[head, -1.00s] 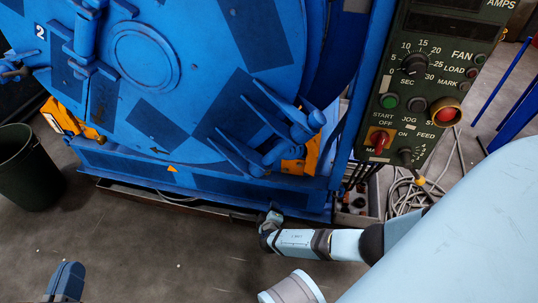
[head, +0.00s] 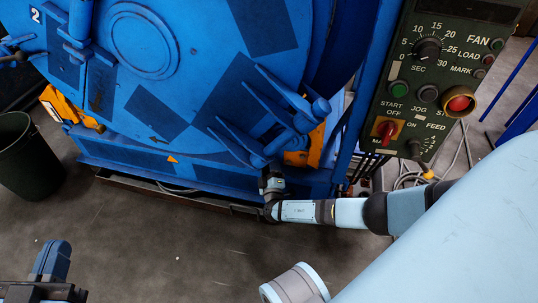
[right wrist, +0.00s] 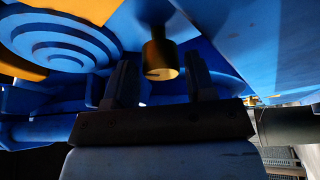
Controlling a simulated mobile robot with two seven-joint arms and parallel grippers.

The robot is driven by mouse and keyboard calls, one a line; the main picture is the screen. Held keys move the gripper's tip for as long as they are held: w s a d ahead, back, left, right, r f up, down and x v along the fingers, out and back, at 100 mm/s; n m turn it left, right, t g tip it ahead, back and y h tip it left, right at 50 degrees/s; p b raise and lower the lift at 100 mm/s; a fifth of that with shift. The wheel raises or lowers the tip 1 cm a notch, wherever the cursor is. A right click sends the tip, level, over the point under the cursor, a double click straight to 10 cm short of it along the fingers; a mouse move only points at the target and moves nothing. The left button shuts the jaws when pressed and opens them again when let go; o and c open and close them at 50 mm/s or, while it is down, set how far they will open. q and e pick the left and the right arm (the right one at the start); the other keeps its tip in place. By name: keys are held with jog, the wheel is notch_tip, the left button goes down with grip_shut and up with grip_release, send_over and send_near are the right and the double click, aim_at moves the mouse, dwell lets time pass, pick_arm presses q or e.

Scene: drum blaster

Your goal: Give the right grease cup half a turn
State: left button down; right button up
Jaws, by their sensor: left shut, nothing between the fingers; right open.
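A brass cup (right wrist: 160,58), which looks like a grease cup, hangs under the blue machine in the right wrist view. My right gripper (right wrist: 160,82) is open below it, its two dark fingers to either side of the cup's lower part in the picture. I cannot tell whether they touch it. In the head view my right gripper (head: 270,182) is at the machine's lower right edge, partly hidden by blue brackets, and the cup is hidden. My left gripper (head: 50,262) is shut and empty at the lower left, over the floor, away from the machine.
The blue drum machine (head: 205,75) fills the upper left. A control panel (head: 430,85) with knobs and buttons stands at its right, with cables below. A dark bin (head: 28,158) stands at far left. The floor in front is clear.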

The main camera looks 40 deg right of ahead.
jog(key=shift+x, duration=1.45)
jog(key=shift+c, duration=0.4)
jog(key=c, duration=0.5)
jog(key=shift+c, duration=0.2)
jog(key=shift+m, duration=0.4)
jog(key=m+h, duration=0.1)
jog(key=m, duration=0.2)
jog(key=shift+a+f+h, duration=0.1)
jog(key=shift+h, duration=0.3)
jog(key=shift+m+g+h, duration=0.3)
jog(key=shift+m+h, duration=0.8)
jog(key=shift+m, duration=1.4)
